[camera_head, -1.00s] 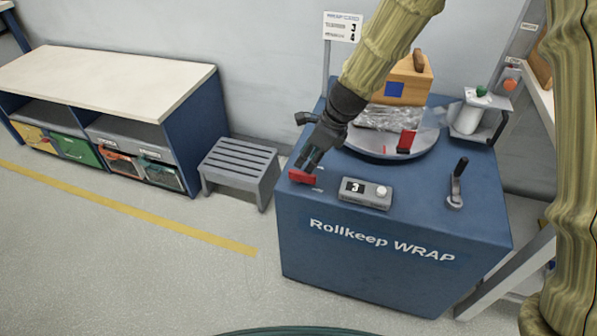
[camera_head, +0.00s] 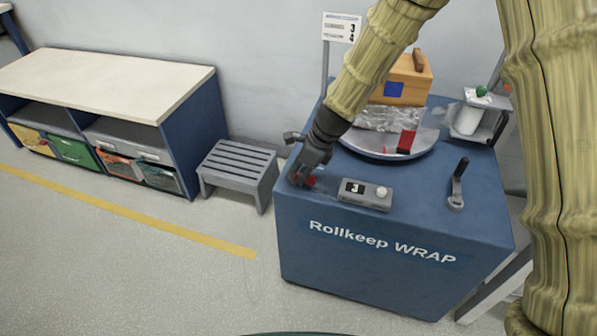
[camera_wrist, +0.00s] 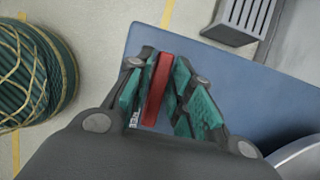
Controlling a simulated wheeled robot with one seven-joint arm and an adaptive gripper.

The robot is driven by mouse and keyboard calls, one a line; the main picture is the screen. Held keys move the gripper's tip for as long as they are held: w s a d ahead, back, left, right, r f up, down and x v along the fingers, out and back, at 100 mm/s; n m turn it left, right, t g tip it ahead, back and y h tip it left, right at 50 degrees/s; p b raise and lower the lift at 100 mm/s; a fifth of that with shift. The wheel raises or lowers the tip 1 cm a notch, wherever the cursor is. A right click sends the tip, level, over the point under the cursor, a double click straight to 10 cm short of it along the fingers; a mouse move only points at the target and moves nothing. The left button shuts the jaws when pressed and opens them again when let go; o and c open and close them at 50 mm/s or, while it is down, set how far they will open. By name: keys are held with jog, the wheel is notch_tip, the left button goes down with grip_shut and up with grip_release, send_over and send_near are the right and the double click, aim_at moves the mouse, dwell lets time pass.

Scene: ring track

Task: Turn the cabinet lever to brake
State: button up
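The cabinet lever is a red bar (camera_wrist: 158,90) at the left front corner of the blue wrap cabinet's top. It also shows in the head view (camera_head: 310,181), partly hidden by my fingers. My gripper (camera_head: 302,177) is down at the lever. In the wrist view my gripper (camera_wrist: 165,80) has its green-padded fingers on either side of the red bar, close to it. I cannot tell whether both pads press on it. A small white label (camera_wrist: 134,119) lies beside the bar, only partly readable. The blue cabinet (camera_head: 395,265) reads "Rollkeep WRAP".
A grey control box (camera_head: 366,194) showing 3 sits just right of the lever. A black-handled crank (camera_head: 457,185) stands further right. Behind is a turntable (camera_head: 428,143) with a wrapped load and wooden box (camera_head: 405,82). A grey step stool (camera_head: 238,171) stands left of the cabinet.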

grip_shut()
jog(key=shift+r+p, duration=0.15)
jog(key=shift+p, duration=0.45)
jog(key=shift+r+n+g+p, duration=0.1)
jog(key=shift+n+g+p, duration=0.2)
jog(key=shift+n+p, duration=0.5)
jog(key=n+p, duration=0.1)
jog(key=p, duration=0.2)
jog(key=shift+w+n+g, duration=0.15)
jog(key=shift+n+g, duration=0.25)
jog(key=n+g+p, duration=0.1)
jog(key=n+p, duration=0.2)
jog(key=p, duration=0.1)
jog(key=shift+w+p, duration=0.2)
jog(key=shift+p, duration=0.1)
jog(key=n+g+p, duration=0.1)
jog(key=n, duration=0.2)
jog(key=n+g+h+p, duration=0.1)
jog(key=n+p, duration=0.1)
jog(key=shift+w+a+n, duration=0.15)
jog(key=shift+w+n, duration=0.05)
jog(key=shift+n, duration=0.2)
jog(key=n, duration=0.2)
jog(key=n+h+p, duration=0.1)
jog(key=n+g+h, duration=0.1)
jog(key=n, duration=0.1)
jog(key=shift+w+a+f+n, duration=0.15)
jog(key=shift+a+f+n, duration=0.05)
jog(key=shift+f+n, duration=0.1)
